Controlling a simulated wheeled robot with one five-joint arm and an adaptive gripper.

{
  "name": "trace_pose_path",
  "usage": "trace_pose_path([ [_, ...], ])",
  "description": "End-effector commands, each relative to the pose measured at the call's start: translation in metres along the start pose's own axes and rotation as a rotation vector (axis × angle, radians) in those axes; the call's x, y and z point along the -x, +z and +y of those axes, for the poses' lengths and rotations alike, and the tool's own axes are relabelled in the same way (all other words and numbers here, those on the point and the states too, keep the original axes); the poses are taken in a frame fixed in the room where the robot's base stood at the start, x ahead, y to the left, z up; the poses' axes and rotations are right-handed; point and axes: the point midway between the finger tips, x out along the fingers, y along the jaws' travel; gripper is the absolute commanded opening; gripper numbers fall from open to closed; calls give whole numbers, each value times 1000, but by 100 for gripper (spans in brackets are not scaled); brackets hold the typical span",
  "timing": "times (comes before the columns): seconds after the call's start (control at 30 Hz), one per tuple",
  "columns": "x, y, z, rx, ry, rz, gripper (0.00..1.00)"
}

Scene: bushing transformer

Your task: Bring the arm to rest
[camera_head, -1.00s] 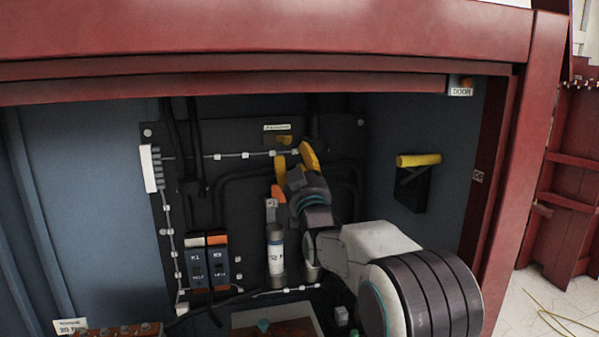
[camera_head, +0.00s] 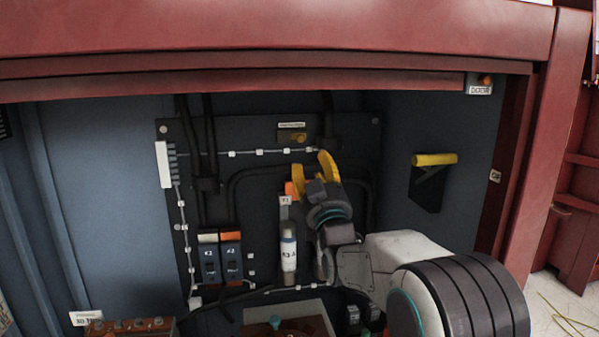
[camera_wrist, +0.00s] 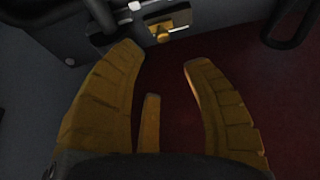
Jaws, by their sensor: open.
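My gripper (camera_head: 314,174) has yellow fingers and is in front of the dark back panel (camera_head: 270,180) inside the red-framed cabinet. The fingers are spread apart and nothing is between them. In the wrist view my gripper (camera_wrist: 165,85) also shows open and empty, with dark red and grey surfaces behind it. My arm reaches in from the lower right, in front of the panel. It partly hides a second white cylinder beside the labelled white cylinder (camera_head: 288,250).
Two switch units, K1 (camera_head: 209,260) and K2 (camera_head: 231,258), sit left of the cylinder. A yellow handle (camera_head: 435,159) is on the right wall. The red top beam (camera_head: 260,45) runs above. A small yellow part (camera_wrist: 178,28) shows beyond the fingers.

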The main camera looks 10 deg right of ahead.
Motion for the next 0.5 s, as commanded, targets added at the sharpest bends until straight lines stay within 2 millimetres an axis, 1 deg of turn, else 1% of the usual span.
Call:
trace_pose_path([
  [0.07,0,3,0,0,0,-11,44],
  [0.13,0,14,0,1,0,-61,44],
  [0.17,1,21,0,1,0,-88,44],
  [0.27,5,49,0,2,0,-209,44],
  [0.37,16,85,0,2,0,-366,44],
  [0.4,24,101,0,3,-1,-436,44],
  [0.47,38,126,0,3,-1,-544,44],
  [0.5,50,142,0,3,-1,-617,44],
])
